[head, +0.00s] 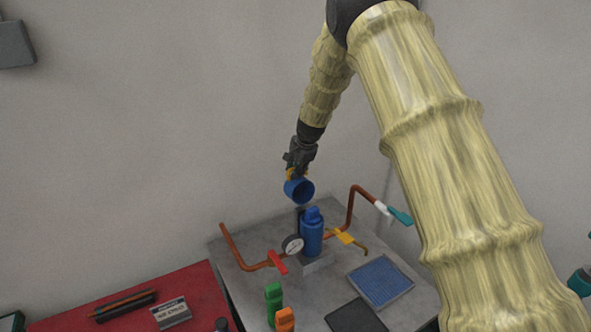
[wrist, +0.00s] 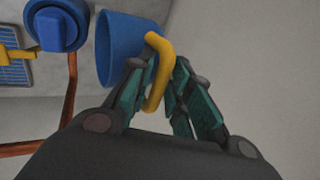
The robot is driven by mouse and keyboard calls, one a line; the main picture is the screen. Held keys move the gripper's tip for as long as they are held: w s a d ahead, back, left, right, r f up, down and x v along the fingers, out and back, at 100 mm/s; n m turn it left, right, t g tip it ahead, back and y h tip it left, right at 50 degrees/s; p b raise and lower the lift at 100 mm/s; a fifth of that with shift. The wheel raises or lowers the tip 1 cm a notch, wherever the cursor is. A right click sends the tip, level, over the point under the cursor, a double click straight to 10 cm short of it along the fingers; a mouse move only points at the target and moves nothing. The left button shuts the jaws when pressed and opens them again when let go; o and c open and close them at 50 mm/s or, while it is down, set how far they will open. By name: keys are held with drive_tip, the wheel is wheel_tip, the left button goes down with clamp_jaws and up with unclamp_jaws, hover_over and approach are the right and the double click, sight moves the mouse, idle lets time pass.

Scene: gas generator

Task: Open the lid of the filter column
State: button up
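The filter column (head: 312,238) is a blue upright cylinder with a narrower blue top, standing on the grey metal table. Its top (wrist: 58,25) also shows at the upper left of the wrist view. A blue cup-shaped lid (head: 301,191) with a yellow handle is in the air above and slightly left of the column, apart from it and tilted, its hollow side showing. In the wrist view the lid (wrist: 118,48) hangs at the fingertips. My gripper (head: 291,171) has its teal fingers (wrist: 160,85) closed around the yellow handle (wrist: 158,68).
A round gauge (head: 292,245) and copper pipes (head: 239,256) with a red handle (head: 277,262) and a yellow valve (head: 344,237) flank the column. A blue filter panel (head: 381,281) lies at the right. Green (head: 273,296) and orange (head: 285,318) objects stand in front. A red surface (head: 205,291) is left.

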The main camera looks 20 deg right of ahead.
drive_tip(key=v, duration=1.2)
idle(0.3)
